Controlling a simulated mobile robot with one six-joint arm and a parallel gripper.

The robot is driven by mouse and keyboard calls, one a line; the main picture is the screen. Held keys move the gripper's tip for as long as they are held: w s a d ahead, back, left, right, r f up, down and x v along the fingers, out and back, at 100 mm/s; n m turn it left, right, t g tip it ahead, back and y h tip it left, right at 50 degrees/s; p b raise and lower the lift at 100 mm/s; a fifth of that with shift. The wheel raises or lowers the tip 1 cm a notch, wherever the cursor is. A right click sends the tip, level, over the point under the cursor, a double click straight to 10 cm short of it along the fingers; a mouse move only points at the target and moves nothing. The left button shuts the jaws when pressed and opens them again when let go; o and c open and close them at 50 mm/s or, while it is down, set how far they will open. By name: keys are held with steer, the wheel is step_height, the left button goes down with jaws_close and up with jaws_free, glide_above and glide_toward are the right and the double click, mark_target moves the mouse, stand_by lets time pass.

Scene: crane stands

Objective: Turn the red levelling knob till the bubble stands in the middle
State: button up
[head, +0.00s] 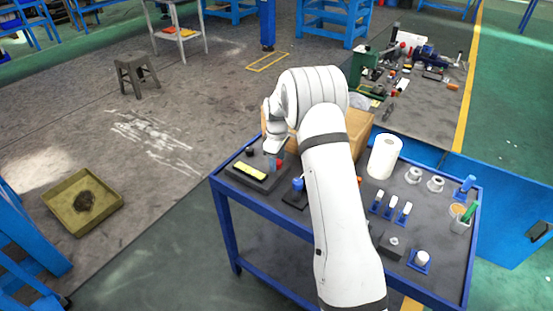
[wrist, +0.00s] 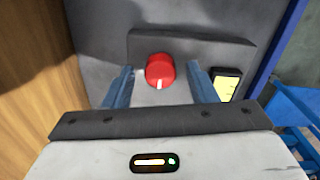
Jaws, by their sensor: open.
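The red levelling knob (wrist: 160,70) sits on a dark grey block (wrist: 190,47) in the wrist view. A white line on the knob points toward the bottom of the picture. My gripper (wrist: 158,78) is open, its blue fingers on either side of the knob, with gaps visible. A yellow level vial (wrist: 227,84) in a black frame lies right of the knob, partly behind the right finger. The bubble's place is too small to tell. In the head view the yellow vial (head: 249,172) lies on the table's left end, with the red knob (head: 279,163) beside my gripper (head: 271,152).
The blue-framed table (head: 275,205) also holds a white roll (head: 384,156), several small white-and-blue pieces and a green-topped cup (head: 462,222). A brown box (head: 358,128) stands behind my arm; a brown surface fills the wrist view's left edge.

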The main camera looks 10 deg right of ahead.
steer(key=c, duration=1)
steer(key=shift+m, duration=0.3)
steer(key=m+b, duration=0.1)
steer(key=m, duration=0.1)
steer(key=shift+m, duration=0.4)
steer(key=m+b, duration=0.1)
steer(key=m, duration=0.2)
steer(key=shift+m, duration=0.4)
steer(key=m+b, duration=0.1)
steer(key=m, duration=0.3)
steer(key=shift+w, duration=0.1)
steer(key=shift+m, duration=1.7)
